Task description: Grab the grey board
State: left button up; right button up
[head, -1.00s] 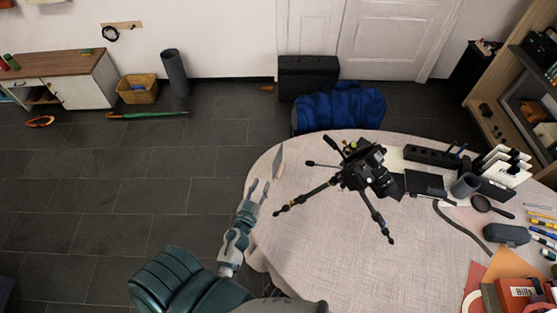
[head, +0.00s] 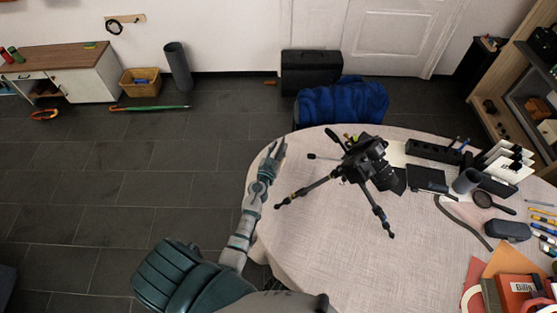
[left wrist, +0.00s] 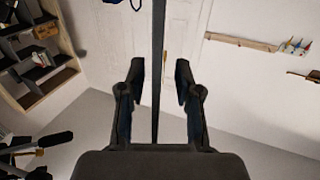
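The grey board (left wrist: 158,70) shows edge-on in the left wrist view as a thin dark upright strip. It runs from the top of the picture down between the two fingers of my left gripper (left wrist: 158,82). The fingers stand apart, one on each side of the board, with a gap on both sides. In the head view my left gripper (head: 273,152) is at the left edge of the round table (head: 310,245), and it largely hides the board there. My right gripper is in neither view.
A black tripod with a camera (head: 362,160) stands on the table just right of my left gripper. A blue bundle (head: 342,102) is behind the table. A mug (head: 466,181), a magnifier (head: 484,200) and pens crowd the right side.

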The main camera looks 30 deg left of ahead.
pick_arm(q)
jog(key=shift+w+d+r, duration=0.15)
jog(key=shift+d, duration=0.25)
jog(key=shift+d+r, duration=0.1)
jog(key=shift+r, duration=0.05)
jog(key=c, duration=0.5)
grip_shut()
jog(key=shift+a+f, duration=0.2)
jog(key=shift+a, duration=0.35)
jog(key=shift+r, duration=0.1)
